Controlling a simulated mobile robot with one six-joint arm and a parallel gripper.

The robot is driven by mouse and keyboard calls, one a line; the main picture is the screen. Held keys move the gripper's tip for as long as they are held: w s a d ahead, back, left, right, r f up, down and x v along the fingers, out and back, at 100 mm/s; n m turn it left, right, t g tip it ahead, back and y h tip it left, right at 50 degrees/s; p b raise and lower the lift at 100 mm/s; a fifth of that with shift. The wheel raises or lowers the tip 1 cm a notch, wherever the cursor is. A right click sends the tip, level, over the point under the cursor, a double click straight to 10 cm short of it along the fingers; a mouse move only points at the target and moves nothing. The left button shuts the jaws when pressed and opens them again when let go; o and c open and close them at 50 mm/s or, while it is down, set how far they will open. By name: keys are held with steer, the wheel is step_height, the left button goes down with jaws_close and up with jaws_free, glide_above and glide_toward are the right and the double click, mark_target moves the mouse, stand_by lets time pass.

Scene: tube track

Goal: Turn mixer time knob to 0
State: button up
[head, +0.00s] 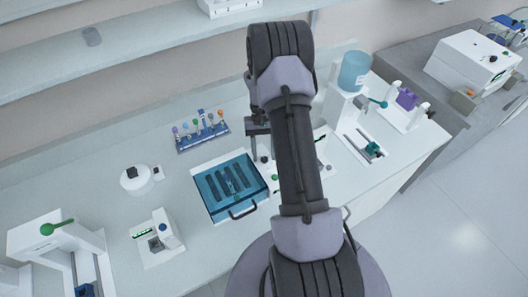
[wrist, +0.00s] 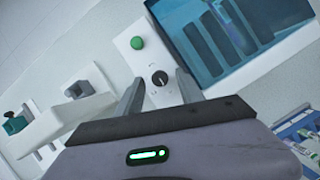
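The mixer (head: 199,196) is a white box with a see-through blue lid (head: 222,190) and a dark handle, on the bench in the head view. Its white panel (wrist: 127,63) in the wrist view carries a round green button (wrist: 137,42) and a black knob (wrist: 159,79) with a light pointer mark. I cannot read a scale around the knob. My gripper (wrist: 160,84) is open, with one finger on each side of the black knob in the picture. I cannot tell whether the fingers touch it. In the head view my arm partly covers the panel.
A tube rack (head: 203,133) with several coloured caps stands behind the mixer. A round white device (head: 136,180) and a small white device (head: 155,240) are to the left. A dispenser with a blue bottle (head: 355,70) stands to the right. Bare bench shows left of the mixer.

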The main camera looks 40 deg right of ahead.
steer(key=p+v, duration=0.3)
steer(key=v, duration=1.4)
steer(key=shift+r, duration=0.2)
steer(key=shift+w, duration=0.15)
steer(key=s+a+r+n+t+h+b, duration=0.1)
steer(key=a+r+t+b, duration=0.15)
steer(key=a+b, duration=0.4)
steer(key=s+a+r+n+t+h+b, duration=0.1)
steer(key=a+r+b, duration=0.25)
steer(key=a, duration=0.55)
steer(key=s+a+f+t+b, duration=0.3)
steer(key=s+a+f+b, duration=0.1)
steer(key=s+a, duration=0.4)
steer(key=s+a+f+t+y+b, duration=0.1)
steer(key=s+a+f+t+b, duration=0.2)
steer(key=s+a+f+b, duration=0.2)
steer(key=s+a+b, duration=0.2)
steer(key=s+a, duration=0.1)
steer(key=s, duration=0.1)
steer(key=shift+n, duration=0.3)
steer(key=shift+s, duration=0.1)
